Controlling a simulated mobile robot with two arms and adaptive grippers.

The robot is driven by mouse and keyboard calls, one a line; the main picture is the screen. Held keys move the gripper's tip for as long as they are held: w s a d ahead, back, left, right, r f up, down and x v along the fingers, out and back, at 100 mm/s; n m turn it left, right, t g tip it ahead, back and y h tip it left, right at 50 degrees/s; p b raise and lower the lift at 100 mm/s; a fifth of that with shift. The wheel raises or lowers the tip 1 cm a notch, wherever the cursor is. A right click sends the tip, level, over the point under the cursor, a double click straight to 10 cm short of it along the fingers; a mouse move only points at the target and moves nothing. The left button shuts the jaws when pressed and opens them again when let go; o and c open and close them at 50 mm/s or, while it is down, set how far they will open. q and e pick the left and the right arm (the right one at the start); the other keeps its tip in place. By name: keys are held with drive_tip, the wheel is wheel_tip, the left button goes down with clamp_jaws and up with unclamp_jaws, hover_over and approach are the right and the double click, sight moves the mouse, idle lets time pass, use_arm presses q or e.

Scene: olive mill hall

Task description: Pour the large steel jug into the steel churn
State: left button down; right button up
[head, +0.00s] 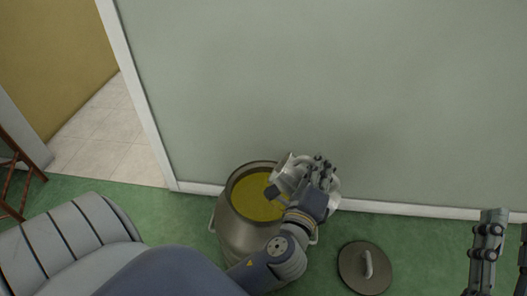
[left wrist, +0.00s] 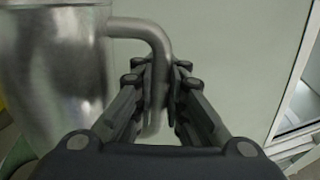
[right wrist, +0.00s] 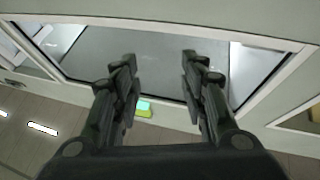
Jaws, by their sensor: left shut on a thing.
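The steel churn (head: 238,232) stands on the green floor against the wall, open at the top. Yellow-green liquid (head: 253,200) shows inside it. My left gripper (head: 320,170) is just right of the churn's mouth. In the left wrist view, it is shut on the handle (left wrist: 158,75) of the large steel jug (left wrist: 52,75). In the head view the jug (head: 287,172) is largely hidden behind my gripper, beside the churn's rim. I cannot tell whether anything flows from it. My right gripper shows at the head view's right edge; in the right wrist view its fingers (right wrist: 158,75) are apart and empty.
A round steel lid (head: 365,268) with a handle lies on the floor right of the churn. A pale wall (head: 330,90) with a white skirting rises close behind. A doorway opens at left, with a brown wooden chair (head: 12,170) near it.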

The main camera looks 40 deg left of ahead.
drive_tip(key=shift+s+r+t, duration=0.3)
drive_tip(key=shift+r, duration=0.2)
drive_tip(key=shift+s+r+t, duration=0.25)
drive_tip(key=shift+r+t, duration=0.05)
drive_tip(key=shift+r, duration=0.15)
idle(0.5)
drive_tip(key=shift+s+r, duration=0.1)
drive_tip(key=shift+r, duration=0.05)
